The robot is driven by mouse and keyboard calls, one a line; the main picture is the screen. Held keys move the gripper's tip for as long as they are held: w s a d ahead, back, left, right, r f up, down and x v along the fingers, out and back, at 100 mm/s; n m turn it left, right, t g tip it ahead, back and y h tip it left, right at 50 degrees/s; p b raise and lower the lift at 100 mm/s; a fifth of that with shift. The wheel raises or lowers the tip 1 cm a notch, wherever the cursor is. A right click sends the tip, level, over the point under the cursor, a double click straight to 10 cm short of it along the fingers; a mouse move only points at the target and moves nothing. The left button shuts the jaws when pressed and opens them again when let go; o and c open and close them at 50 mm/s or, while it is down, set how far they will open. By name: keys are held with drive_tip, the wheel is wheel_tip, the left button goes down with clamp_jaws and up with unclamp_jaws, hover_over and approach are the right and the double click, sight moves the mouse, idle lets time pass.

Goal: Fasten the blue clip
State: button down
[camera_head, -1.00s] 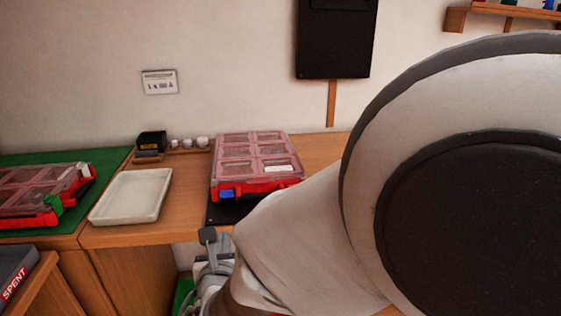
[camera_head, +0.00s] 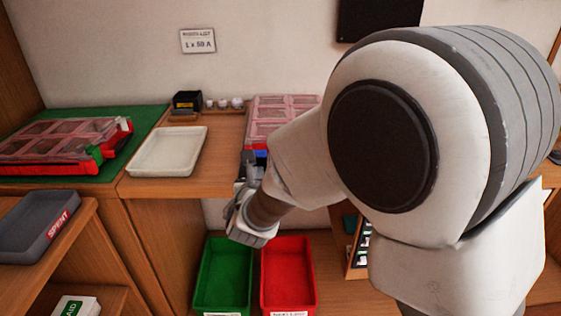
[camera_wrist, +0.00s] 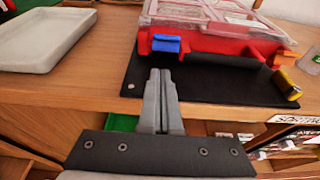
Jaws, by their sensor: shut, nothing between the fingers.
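The blue clip (camera_wrist: 168,44) is on the front face of a red case (camera_wrist: 215,46) with a clear pinkish lid, in the wrist view. The case sits on a black mat (camera_wrist: 205,82) on the wooden bench. In the head view the blue clip (camera_head: 257,153) shows just above my gripper, and my arm hides much of the case (camera_head: 282,112). My gripper (camera_wrist: 161,72) is shut and empty. Its fingertips point toward the clip and appear just below it in the wrist view, with a gap between. I cannot tell whether the clip is fully closed.
A white tray (camera_head: 167,152) lies left of the case. Another red case with a green clip (camera_head: 97,166) sits on a green mat. Green (camera_head: 222,275) and red (camera_head: 288,275) bins stand below. A yellow-and-black cylinder (camera_wrist: 287,84) lies near the mat's right edge.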

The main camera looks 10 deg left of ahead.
sight(258, 156)
drive_tip(key=shift+w+a+r, duration=0.1)
drive_tip(key=shift+w+r, duration=0.2)
drive_tip(key=shift+r, duration=0.35)
drive_tip(key=shift+w+a+r, duration=0.1)
drive_tip(key=shift+w+r, duration=0.15)
drive_tip(key=shift+r, duration=0.4)
drive_tip(key=shift+r, duration=0.1)
